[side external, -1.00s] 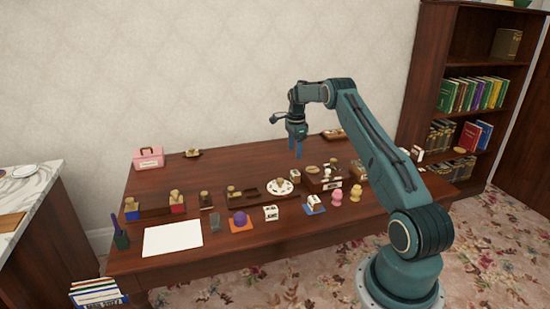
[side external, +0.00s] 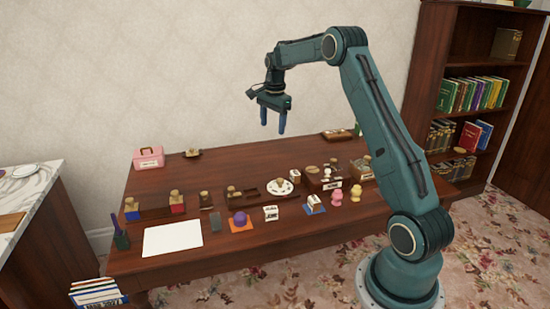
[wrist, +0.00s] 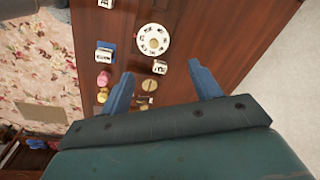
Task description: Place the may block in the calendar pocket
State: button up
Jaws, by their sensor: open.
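My gripper (side external: 273,128) is open and empty, held high above the back part of the desk, fingers pointing down. A white lettered block (side external: 270,213) stands near the desk's front edge. Another white block (side external: 315,201) sits on a blue mat (side external: 320,211); it also shows in the wrist view (wrist: 104,54). A dark wooden holder (side external: 312,183) with a white lettered face (side external: 333,185) stands behind them. The lettering is too small to read, so I cannot tell which is the may block or the calendar pocket.
A round white dial (side external: 279,187) lies left of the holder. The desk's back middle is clear.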

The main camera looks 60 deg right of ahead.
jog(key=s+a+r+n+t, duration=0.1)
jog(key=s+a+r+n, duration=0.3)
jog(key=a, duration=0.4)
jog(key=s+a+r+n, duration=0.3)
jog(key=a+r, duration=0.2)
jog(key=a, duration=0.2)
jog(key=s+a+r+n+t, duration=0.1)
jog(key=s+a+r+n, duration=0.3)
jog(key=a, duration=0.4)
jog(key=s+a+f+n+t, duration=0.1)
jog(key=s+a+n, duration=0.4)
jog(key=s, duration=0.4)
jog(key=s+a+f+n+t, duration=0.1)
jog(key=s+a+f+n, duration=0.1)
jog(key=s+a+n, duration=0.3)
jog(key=s+a, duration=0.1)
jog(key=s, duration=0.3)
jog(key=shift+a+t+y, duration=0.3)
jog(key=shift+a+y, duration=0.1)
jog(key=shift+o, duration=0.5)
jog(key=shift+f, duration=0.1)
jog(key=shift+w, duration=0.2)
